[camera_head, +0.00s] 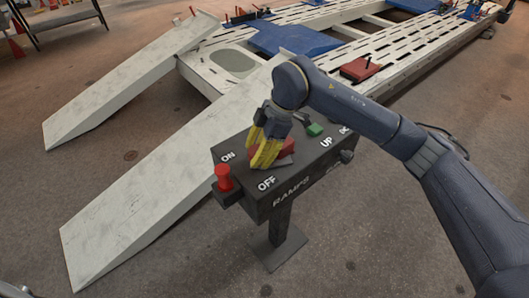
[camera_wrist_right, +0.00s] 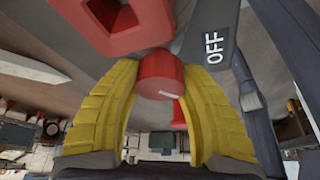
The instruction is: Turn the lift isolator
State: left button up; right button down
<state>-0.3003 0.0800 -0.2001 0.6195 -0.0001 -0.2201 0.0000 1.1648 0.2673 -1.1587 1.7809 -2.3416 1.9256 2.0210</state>
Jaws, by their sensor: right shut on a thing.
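The lift isolator (camera_head: 285,149) is a red part on top of the dark control box (camera_head: 257,208), between the ON and OFF labels. My right gripper (camera_head: 264,150) reaches down over it, and its yellow fingers hide part of it. In the right wrist view, the yellow fingers (camera_wrist_right: 161,100) are shut on a red rounded handle (camera_wrist_right: 158,75) with a small white mark. A red block with a square opening (camera_wrist_right: 115,25) sits beside the handle. The OFF label (camera_wrist_right: 214,48) is right of the handle there. My left gripper is not in view.
A red button (camera_head: 223,178) stands on a bracket at the box's left end. A pale ramp (camera_head: 150,185) lies close behind the box; open floor lies in front.

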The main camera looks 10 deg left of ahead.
jog(key=shift+s+a+f, duration=0.1)
jog(key=shift+s, duration=0.05)
jog(key=c, duration=0.7)
grip_release()
jog(key=v, duration=1.2)
